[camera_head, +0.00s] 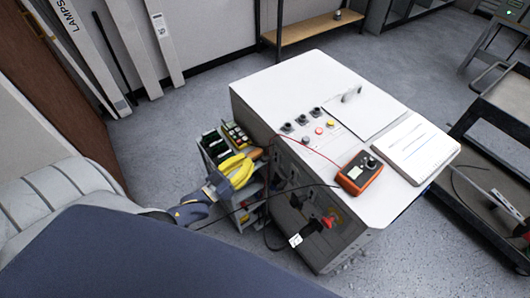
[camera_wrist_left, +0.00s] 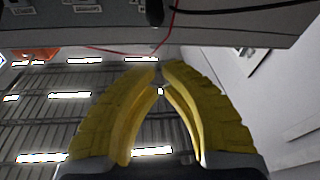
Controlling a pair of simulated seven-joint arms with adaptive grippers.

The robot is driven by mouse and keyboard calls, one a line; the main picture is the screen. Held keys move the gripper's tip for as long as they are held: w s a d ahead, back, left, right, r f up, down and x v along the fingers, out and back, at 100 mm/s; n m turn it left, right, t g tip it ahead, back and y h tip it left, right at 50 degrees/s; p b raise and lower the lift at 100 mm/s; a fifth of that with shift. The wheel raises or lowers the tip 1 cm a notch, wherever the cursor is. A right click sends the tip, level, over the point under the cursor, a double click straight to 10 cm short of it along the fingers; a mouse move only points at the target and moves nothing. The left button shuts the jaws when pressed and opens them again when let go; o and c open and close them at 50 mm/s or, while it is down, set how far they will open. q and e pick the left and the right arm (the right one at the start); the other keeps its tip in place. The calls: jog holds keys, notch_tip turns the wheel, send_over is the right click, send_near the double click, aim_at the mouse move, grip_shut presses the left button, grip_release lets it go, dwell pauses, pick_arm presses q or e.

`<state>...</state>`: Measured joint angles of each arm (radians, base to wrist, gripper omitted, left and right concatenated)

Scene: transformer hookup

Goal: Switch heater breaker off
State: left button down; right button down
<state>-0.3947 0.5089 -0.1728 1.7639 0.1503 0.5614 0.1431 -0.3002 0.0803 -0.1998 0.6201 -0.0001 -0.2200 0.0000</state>
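A white cabinet (camera_head: 262,88) stands in the middle of the head view, with its front face in shadow. I cannot make out which part of it is the heater breaker. My left gripper (camera_head: 250,168) has yellow ribbed fingers and is beside the cabinet's front, near a small cart. In the left wrist view its fingertips (camera_wrist_left: 161,70) come together with almost no gap and hold nothing visible. The cabinet's grey face (camera_wrist_left: 225,30), with small labels, crosses the top of that view, beyond the fingertips. My right gripper is not in view.
Red and black leads hang by the front. A red plug-like part (camera_head: 327,222) sits low there. A dark cart (camera_head: 500,125) stands right.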

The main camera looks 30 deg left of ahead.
pick_arm(q)
jog(key=r, duration=0.2)
send_over(270, 158)
jog(key=a, duration=0.2)
jog(key=shift+w+d+f, duration=0.1)
jog(key=shift+w, duration=0.3)
jog(key=shift+w+d+f, duration=0.1)
jog(key=shift+d+f, duration=0.05)
jog(key=shift+f, duration=0.15)
jog(key=shift+s+f, duration=0.45)
jog(key=shift+f, duration=0.25)
jog(key=shift+s+f, duration=0.45)
jog(key=shift+f, duration=0.25)
